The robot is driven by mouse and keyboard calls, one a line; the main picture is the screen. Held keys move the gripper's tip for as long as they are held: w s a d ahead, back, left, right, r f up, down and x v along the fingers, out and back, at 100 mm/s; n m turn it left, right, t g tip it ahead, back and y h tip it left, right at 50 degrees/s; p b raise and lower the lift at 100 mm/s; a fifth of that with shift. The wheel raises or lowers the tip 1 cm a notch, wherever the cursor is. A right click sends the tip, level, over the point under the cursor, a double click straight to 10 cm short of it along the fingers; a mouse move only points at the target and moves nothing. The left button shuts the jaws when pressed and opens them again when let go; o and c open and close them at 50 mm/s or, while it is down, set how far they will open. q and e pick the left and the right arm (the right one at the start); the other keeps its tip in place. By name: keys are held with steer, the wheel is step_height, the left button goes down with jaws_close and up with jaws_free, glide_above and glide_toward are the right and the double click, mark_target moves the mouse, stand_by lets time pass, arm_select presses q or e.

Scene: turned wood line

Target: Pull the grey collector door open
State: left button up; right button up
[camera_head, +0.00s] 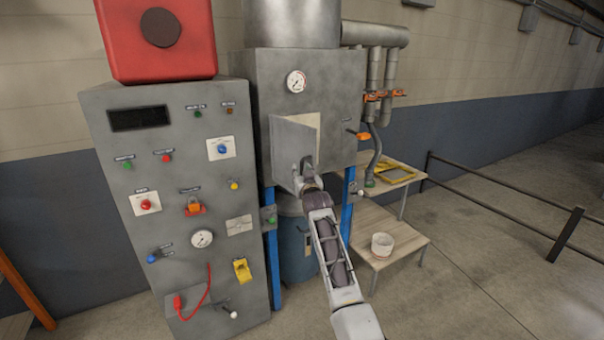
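The grey collector door (286,150) is on the front of the grey collector cabinet (335,85), in the upper middle of the head view. It stands partly open, swung out from its left side, and a pale surface shows behind its top and right edges. My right gripper (307,166) is at the right part of the door, where the handle would be. The gripper hides the handle, and its fingers are too small and dark to tell whether they are shut on it. My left gripper is not in view.
A grey control panel (185,245) with buttons and a red box (157,40) on top stands close on the left. A blue drum (293,240) is below the cabinet. A wooden bench (400,240) with a white pot (382,244) is right. Floor is clear further right, before a dark railing (500,205).

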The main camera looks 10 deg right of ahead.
steer(key=s, duration=0.7)
stand_by(0.5)
steer(key=shift+r, duration=0.1)
